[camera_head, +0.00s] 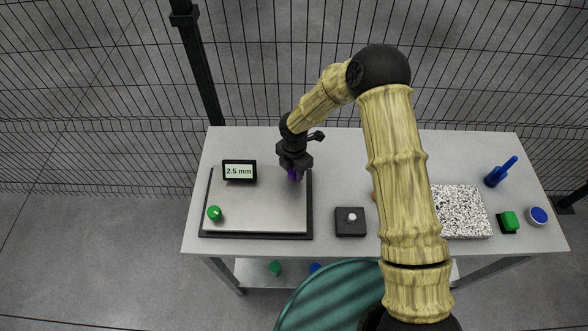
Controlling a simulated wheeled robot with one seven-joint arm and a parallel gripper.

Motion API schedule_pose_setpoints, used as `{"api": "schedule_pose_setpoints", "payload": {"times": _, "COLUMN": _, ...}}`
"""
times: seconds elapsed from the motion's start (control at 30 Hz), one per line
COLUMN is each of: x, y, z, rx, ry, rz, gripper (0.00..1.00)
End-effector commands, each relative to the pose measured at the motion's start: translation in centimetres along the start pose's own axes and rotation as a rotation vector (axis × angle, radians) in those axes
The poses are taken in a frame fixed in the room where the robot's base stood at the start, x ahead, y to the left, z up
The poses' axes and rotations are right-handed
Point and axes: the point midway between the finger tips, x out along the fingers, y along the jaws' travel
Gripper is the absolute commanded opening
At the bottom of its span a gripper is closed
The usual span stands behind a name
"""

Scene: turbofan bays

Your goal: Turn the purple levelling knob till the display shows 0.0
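The purple levelling knob (293,174) is at the back right corner of a grey plate (258,210) on the table. My gripper (294,167) is directly over the knob and hides most of it. The fingers are too small and dark to tell whether they are shut on it. The display (239,171) stands at the back left of the plate and reads 2.5 mm. A green knob (214,213) sits at the plate's front left corner.
A dark box with a pale button (350,221) stands right of the plate. My arm crosses the table's middle. At the right are a speckled slab (461,211), a blue bottle-like item (500,172), a green block (509,221) and a round blue item (538,215). Wire fence stands behind.

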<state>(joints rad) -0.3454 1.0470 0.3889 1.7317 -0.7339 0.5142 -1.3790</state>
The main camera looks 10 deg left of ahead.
Motion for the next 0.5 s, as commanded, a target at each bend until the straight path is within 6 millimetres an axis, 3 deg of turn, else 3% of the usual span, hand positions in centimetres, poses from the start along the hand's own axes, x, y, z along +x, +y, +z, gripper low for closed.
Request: {"api": "schedule_pose_setpoints", "payload": {"times": 0.5, "x": 0.14, "y": 0.11, "z": -0.05, "rx": 0.117, "ry": 0.0, "rz": 0.003, "gripper": 0.13}}
